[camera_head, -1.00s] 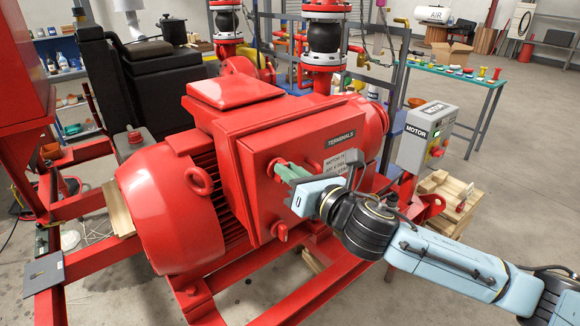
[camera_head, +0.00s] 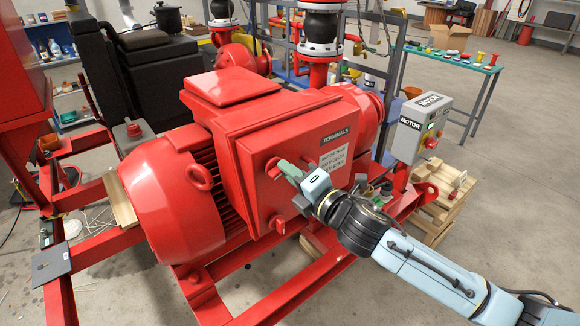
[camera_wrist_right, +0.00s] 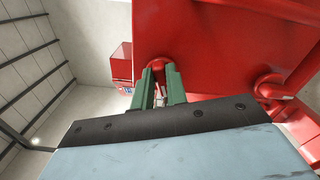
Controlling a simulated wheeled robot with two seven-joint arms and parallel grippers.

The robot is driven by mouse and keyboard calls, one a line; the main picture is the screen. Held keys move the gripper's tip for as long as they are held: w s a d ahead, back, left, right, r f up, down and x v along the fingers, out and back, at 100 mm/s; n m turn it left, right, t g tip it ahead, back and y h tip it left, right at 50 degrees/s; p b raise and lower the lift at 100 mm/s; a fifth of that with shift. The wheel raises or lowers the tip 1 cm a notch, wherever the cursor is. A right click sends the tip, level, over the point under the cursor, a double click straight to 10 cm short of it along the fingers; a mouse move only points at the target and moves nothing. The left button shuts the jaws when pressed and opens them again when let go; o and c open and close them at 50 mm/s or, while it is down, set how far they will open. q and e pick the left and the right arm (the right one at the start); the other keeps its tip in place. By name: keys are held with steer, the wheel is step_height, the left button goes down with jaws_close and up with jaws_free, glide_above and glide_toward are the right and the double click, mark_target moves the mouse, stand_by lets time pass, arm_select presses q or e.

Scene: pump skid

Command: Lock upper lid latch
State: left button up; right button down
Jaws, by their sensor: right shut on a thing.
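The red terminal box lid (camera_head: 300,195) on the motor carries a TERMINALS label. My right gripper (camera_head: 284,168) reaches in from the right, its green fingers shut on the red upper lid latch (camera_head: 271,166) near the lid's upper left. In the right wrist view the red knob of the upper latch (camera_wrist_right: 158,64) shows at the tips of the two green fingers (camera_wrist_right: 160,80), which partly hide it. The lower lid latch (camera_head: 277,224) sits free below; it also shows in the right wrist view (camera_wrist_right: 268,85). My left gripper is not in view.
The grey motor switch box (camera_head: 421,128) stands right of the motor. A wooden pallet stack (camera_head: 440,212) lies behind my right forearm. A lifting eye (camera_head: 200,178) projects left of the lid. Red skid rails (camera_head: 290,295) run below; open floor lies at the right.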

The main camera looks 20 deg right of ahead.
steer(key=shift+f+m+p, duration=0.15)
steer(key=shift+m+p, duration=0.55)
steer(key=shift+m, duration=1.2)
steer(key=c, duration=1.4)
jaws_free()
steer(key=shift+s+d+f, duration=0.1)
steer(key=b+v, duration=0.2)
steer(key=v, duration=1.1)
steer(key=shift+s, duration=0.1)
